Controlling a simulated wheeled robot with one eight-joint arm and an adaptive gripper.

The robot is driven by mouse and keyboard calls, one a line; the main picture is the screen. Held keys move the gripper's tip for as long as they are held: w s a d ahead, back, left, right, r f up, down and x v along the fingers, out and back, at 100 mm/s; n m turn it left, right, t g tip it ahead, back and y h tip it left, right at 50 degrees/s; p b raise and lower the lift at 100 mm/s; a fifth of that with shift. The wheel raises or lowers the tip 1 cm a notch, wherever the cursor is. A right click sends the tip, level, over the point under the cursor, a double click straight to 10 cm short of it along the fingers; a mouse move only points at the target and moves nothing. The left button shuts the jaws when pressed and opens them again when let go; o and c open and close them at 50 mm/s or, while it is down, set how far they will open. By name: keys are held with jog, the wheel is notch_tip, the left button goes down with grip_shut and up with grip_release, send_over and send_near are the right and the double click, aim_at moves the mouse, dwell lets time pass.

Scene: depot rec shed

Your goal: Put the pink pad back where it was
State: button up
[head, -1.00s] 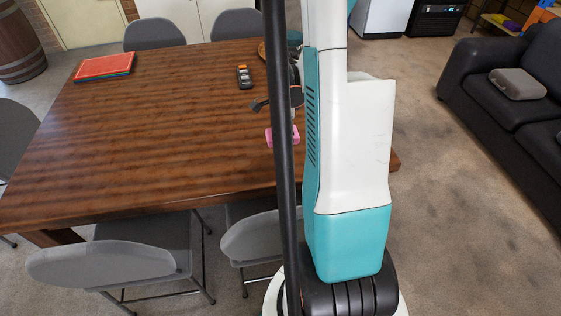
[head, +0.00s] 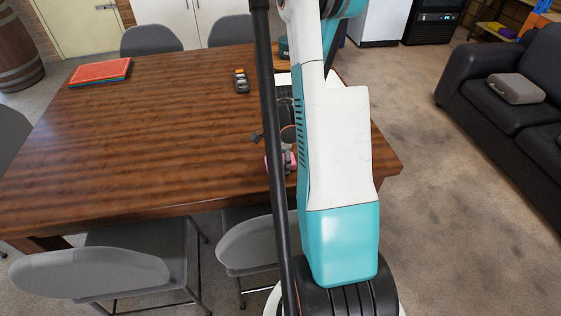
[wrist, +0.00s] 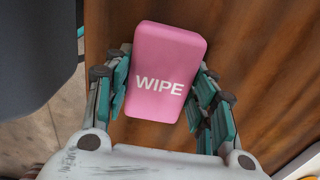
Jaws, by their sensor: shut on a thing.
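The pink pad (wrist: 165,65), marked "WIPE", is held between the teal-padded fingers of my gripper (wrist: 164,90) in the wrist view. The fingers press on its two long sides. In the head view the pad (head: 291,161) shows near the right part of the table's near edge, partly hidden by a dark pole and by my arm. My gripper (head: 287,145) is just behind it there. The wooden table (head: 130,140) lies under the pad; I cannot tell whether the pad touches it.
A red-topped stack (head: 100,71) lies at the table's far left. A dark handheld device (head: 241,81) lies near the middle back. Grey chairs (head: 120,270) stand along the near side. A black sofa (head: 515,100) is at right. The table's left half is mostly clear.

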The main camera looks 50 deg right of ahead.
jog(key=shift+f, duration=0.1)
jog(key=o, duration=1)
notch_tip(320, 180, up, 12)
jog(key=p, duration=0.5)
